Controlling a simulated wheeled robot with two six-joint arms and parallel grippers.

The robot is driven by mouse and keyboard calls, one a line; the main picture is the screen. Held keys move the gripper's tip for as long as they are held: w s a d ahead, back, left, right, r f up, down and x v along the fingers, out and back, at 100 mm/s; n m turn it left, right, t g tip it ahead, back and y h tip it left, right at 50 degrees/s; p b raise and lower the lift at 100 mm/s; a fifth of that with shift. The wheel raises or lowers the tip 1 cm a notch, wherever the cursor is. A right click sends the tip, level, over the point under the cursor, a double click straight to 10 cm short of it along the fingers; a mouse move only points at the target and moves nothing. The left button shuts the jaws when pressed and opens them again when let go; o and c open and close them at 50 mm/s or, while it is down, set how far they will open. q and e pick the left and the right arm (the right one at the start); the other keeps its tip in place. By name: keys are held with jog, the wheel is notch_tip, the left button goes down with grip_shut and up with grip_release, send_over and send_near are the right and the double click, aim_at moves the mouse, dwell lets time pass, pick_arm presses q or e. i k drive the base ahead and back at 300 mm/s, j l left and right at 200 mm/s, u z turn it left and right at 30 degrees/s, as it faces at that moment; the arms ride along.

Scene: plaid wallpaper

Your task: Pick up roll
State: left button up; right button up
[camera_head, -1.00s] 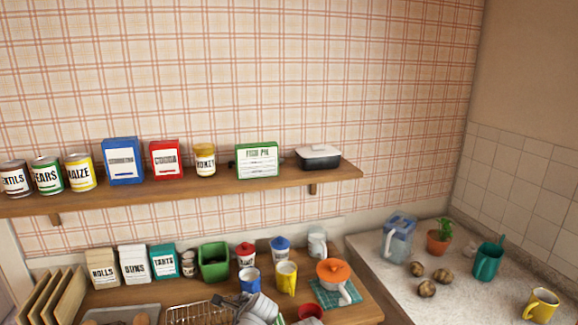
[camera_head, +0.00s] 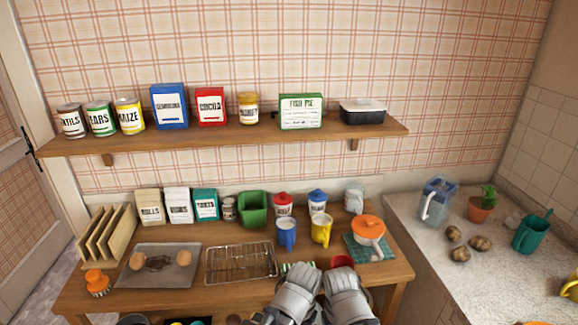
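Two round brown rolls lie on a grey baking tray (camera_head: 130,279) at the left of the wooden table. One roll (camera_head: 137,261) is at the tray's left, the other roll (camera_head: 184,257) at its right. A dark item (camera_head: 157,263) lies between them, too small to make out. My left gripper (camera_head: 299,278) and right gripper (camera_head: 343,276) are side by side at the table's front, well to the right of the tray. Their fingertips point away and are hard to see, so I cannot tell if they are open.
A wire rack (camera_head: 240,262) lies between tray and grippers. An orange brush (camera_head: 97,282) sits left of the tray. A shelf (camera_head: 230,136) hangs above.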

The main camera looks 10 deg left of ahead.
aim_at(137, 261)
jog(key=u, duration=1.5)
jog(key=j+u, duration=0.15)
jog(key=u, duration=0.25)
jog(key=j+u, duration=0.1)
jog(key=u, duration=0.3)
